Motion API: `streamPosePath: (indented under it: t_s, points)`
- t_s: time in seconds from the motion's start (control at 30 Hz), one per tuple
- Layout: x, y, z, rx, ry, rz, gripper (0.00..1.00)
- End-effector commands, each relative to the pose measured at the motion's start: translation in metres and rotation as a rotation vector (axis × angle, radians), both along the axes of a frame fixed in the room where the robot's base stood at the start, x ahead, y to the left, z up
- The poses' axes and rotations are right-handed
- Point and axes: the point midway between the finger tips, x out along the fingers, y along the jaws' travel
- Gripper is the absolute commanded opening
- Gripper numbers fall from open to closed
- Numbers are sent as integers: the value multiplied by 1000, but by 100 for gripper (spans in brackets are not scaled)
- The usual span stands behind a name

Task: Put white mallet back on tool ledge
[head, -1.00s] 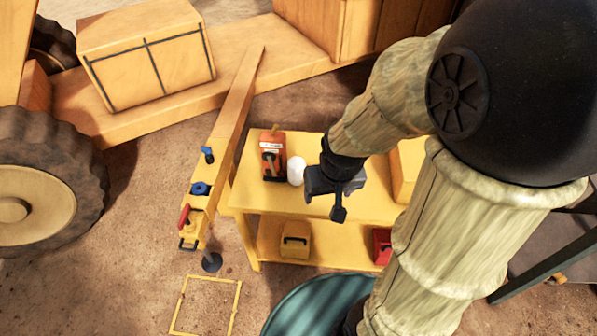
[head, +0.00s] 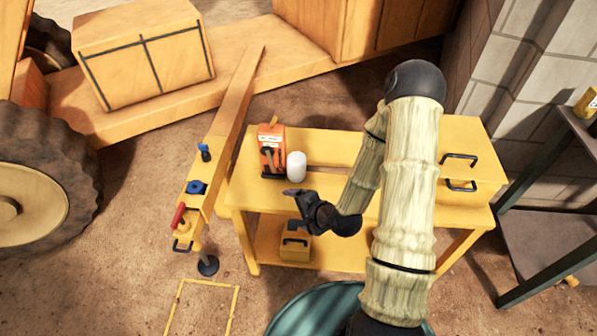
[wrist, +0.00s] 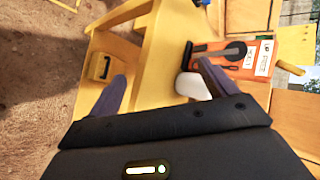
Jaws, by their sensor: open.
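The white mallet lies on the yellow bench (head: 245,195); its white head (head: 297,166) is beside an orange box, and a brown handle seems to run right behind my arm. In the wrist view the white head (wrist: 190,87) shows partly behind the right finger. My gripper (head: 291,208) is open and empty by the bench's front edge, nearer the camera than the mallet. No surface is clearly identifiable as the tool ledge.
The orange box (head: 271,150) stands left of the mallet head. A yellow sloping beam (head: 222,130) with blue and red fittings is left of the bench. A yellow toolbox (head: 295,246) sits on the lower shelf. A drawer unit (head: 470,150) is on the bench's right.

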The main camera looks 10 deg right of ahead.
Motion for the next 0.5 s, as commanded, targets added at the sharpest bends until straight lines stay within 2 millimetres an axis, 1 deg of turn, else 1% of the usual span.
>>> streamPosePath:
  t_s: [0.03, 0.17, 0.27, 0.37, 0.5]
  points:
    - [0, 4, -13, 94, 0, -60, 84]
    - [3, 11, -23, 361, -20, -228, 84]
    - [5, 12, -28, 579, -33, -365, 84]
    - [7, 7, -30, 805, -52, -505, 84]
    - [5, -9, -31, 1135, -89, -705, 84]
